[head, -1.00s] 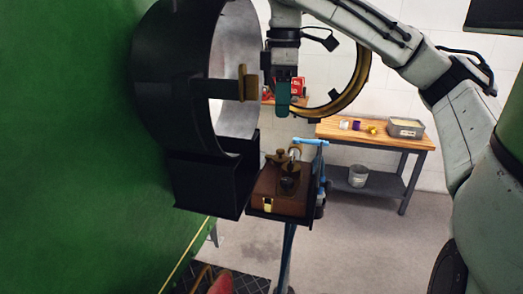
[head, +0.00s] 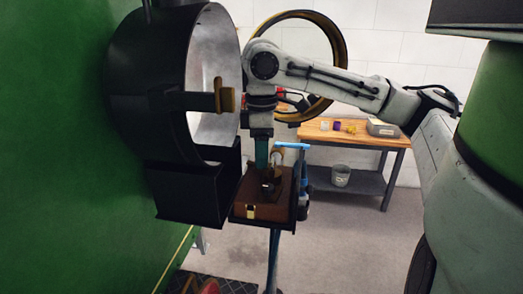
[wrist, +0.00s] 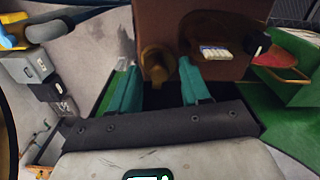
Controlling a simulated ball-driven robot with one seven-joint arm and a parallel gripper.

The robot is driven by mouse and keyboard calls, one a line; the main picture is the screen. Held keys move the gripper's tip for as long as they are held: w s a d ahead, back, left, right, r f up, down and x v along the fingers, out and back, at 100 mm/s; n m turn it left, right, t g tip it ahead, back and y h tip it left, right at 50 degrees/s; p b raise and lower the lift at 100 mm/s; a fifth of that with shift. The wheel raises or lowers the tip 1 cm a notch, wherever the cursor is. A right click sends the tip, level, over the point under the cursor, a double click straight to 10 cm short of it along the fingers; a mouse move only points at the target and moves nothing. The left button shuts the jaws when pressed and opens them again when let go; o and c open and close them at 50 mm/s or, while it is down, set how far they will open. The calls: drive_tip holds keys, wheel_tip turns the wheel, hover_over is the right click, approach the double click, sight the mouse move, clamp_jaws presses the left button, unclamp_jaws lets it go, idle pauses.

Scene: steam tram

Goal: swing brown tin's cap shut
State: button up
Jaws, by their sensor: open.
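The brown tin (head: 260,212), a boxy brown case with a pale latch on its front, sits on a dark tray on a blue post. Small brass-brown fittings (head: 270,188) stand on its top; which one is the cap, and how far open it is, I cannot tell. My gripper (head: 262,163) points down just above these fittings. In the wrist view the brown tin (wrist: 195,18) fills the top. My open teal fingers (wrist: 157,68) are apart, with a round brass-brown piece (wrist: 155,62) showing between their tips. Contact with it is unclear.
A big black round smokebox (head: 165,85) with an open front stands left of the tin, against a green wall. A black box (head: 188,195) adjoins the tin's tray. A wooden workbench (head: 350,137) with small items stands behind right. Floor to the right is clear.

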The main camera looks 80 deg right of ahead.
drive_tip(key=shift+c, duration=0.3)
clamp_jaws()
drive_tip(key=shift+p, duration=0.3)
drive_tip(key=shift+d+n+p, duration=0.25)
drive_tip(key=shift+n+p, duration=0.1)
drive_tip(key=shift+n, duration=0.45)
drive_tip(key=shift+o, duration=0.3)
unclamp_jaws()
